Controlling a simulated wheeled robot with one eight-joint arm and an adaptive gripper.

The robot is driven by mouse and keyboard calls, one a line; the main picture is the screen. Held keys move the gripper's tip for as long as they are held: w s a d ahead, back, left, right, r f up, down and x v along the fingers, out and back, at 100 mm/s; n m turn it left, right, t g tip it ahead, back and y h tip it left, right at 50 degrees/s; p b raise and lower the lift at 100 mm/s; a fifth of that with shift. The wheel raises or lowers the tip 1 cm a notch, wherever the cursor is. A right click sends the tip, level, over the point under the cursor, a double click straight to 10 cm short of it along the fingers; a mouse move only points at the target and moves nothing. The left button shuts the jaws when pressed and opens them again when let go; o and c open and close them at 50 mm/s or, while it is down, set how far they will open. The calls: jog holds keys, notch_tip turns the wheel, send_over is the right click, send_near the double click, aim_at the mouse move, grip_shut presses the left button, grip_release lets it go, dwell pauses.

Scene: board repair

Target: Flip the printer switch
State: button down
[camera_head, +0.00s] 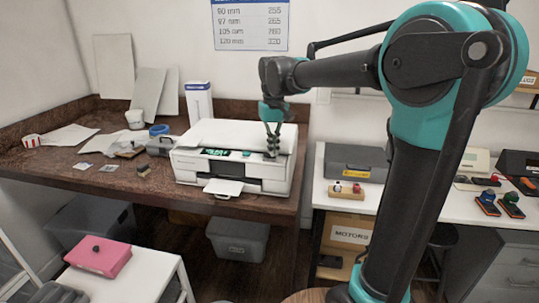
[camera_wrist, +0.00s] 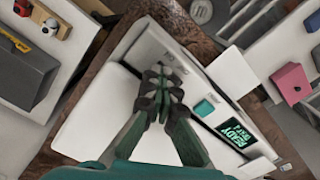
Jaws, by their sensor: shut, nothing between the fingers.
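The white printer (camera_head: 215,134) stands on the brown wooden desk (camera_head: 60,172). Its front panel carries a lit display (camera_wrist: 237,133) with the word READY and a teal button (camera_wrist: 203,107). I cannot tell whether that button is the switch or whether another switch is hidden behind my fingers. My gripper (camera_head: 272,153) points down at the right end of the printer's front top edge, with its fingers shut and empty. In the wrist view the fingertips (camera_wrist: 161,76) overlap the grey panel strip, beyond the button. Whether they touch the printer is unclear.
A white paper tray (camera_head: 223,187) sticks out from the printer's front. A white upright box (camera_head: 200,102) stands behind it. Papers (camera_head: 68,135) and small parts lie on the desk at left. A grey toolbox (camera_head: 356,162) sits on the white bench at right.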

jog(key=shift+r, duration=3.5)
